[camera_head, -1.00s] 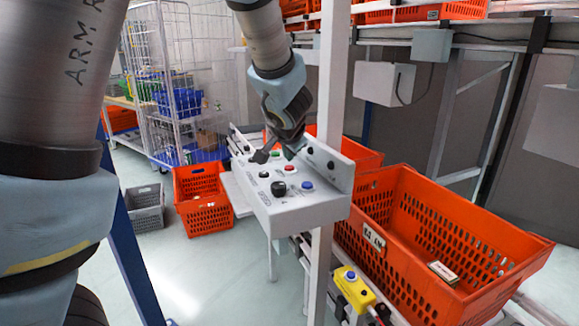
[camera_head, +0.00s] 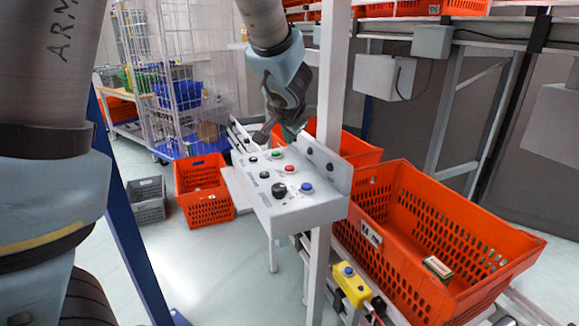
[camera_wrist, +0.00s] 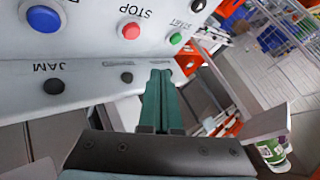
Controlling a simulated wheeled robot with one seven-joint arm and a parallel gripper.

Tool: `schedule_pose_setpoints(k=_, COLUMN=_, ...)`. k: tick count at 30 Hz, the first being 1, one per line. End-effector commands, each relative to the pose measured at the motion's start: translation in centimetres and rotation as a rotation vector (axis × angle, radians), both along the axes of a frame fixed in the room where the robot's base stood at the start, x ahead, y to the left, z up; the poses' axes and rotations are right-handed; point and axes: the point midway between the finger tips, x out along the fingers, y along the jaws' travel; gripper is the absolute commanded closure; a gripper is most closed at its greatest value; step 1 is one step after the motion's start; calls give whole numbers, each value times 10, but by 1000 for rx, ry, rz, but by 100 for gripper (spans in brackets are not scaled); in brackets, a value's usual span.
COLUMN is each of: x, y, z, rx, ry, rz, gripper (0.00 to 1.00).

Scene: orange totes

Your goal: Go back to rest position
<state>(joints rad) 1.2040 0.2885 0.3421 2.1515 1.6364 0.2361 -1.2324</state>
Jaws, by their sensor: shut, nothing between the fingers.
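My gripper (camera_wrist: 158,75) has its two green fingers pressed together in the wrist view, with nothing between them. The grey control panel (camera_head: 317,214) fills the upper left of that view, with a blue button (camera_wrist: 43,20), a red button (camera_wrist: 131,30) by STOP and a green button (camera_wrist: 176,38) by START. The fingers are partly hidden there.
A large orange tote (camera_head: 455,216) with a small box (camera_head: 438,268) inside stands right of the panel. A yellow button box (camera_head: 351,286) is below. An orange crate (camera_head: 205,209), a grey crate (camera_head: 147,213) and a wire cage trolley (camera_head: 158,60) stand left. A white post (camera_head: 331,85) rises close beside my arm.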

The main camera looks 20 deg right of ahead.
Motion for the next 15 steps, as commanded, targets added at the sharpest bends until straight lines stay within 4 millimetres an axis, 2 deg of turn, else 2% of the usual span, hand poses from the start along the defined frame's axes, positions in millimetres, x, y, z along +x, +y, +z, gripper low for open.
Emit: schedule_pose_setpoints(k=15, x=2, y=5, z=-1, rx=1, ry=4, rz=11, gripper=100)
